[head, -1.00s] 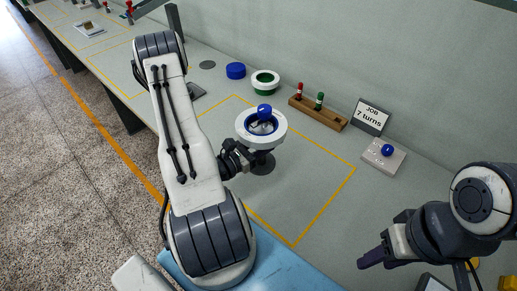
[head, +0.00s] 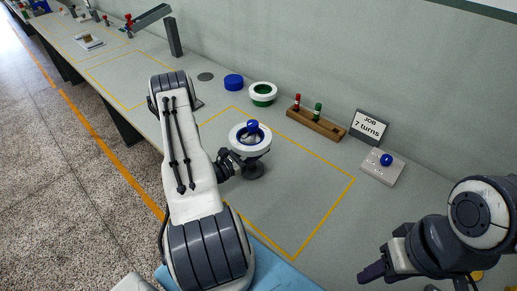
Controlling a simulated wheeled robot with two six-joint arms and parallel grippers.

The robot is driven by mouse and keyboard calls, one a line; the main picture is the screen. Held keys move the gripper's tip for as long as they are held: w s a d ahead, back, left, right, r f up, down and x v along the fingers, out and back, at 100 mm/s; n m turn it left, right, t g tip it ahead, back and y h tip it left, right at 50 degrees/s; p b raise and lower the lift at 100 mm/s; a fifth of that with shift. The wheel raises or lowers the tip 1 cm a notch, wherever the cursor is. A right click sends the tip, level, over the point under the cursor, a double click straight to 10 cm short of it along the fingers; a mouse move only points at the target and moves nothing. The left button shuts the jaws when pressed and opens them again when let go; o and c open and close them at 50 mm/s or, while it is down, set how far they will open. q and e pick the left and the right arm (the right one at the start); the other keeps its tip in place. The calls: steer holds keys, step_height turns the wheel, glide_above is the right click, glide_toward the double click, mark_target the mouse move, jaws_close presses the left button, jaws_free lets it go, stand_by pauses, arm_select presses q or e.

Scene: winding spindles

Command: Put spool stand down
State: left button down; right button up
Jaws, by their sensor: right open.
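The spool stand (head: 266,146) shows mid-picture, with a white rim, blue inner ring, blue knob (head: 252,127) on top and a dark round foot (head: 255,171). It looks about upright inside the yellow-outlined area, low over the bench; I cannot tell if its foot touches. My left gripper (head: 237,163) is at its stem from the left, below the rim. Its fingertips are partly hidden, but it appears shut on the stand. My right gripper (head: 373,272) is open and empty at the lower right, away from the stand.
The yellow-outlined area (head: 300,190) is otherwise clear.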

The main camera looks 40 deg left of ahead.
arm_select(q)
steer(key=shift+f, duration=0.25)
steer(key=shift+f, duration=0.1)
steer(key=c, duration=0.5)
jaws_free()
steer(key=b+v, duration=0.2)
steer(key=v, duration=0.8)
steer(key=shift+s+a+b, duration=0.15)
steer(key=shift+s+b, duration=0.1)
steer(key=shift+b, duration=0.15)
steer(key=shift+v, duration=0.8)
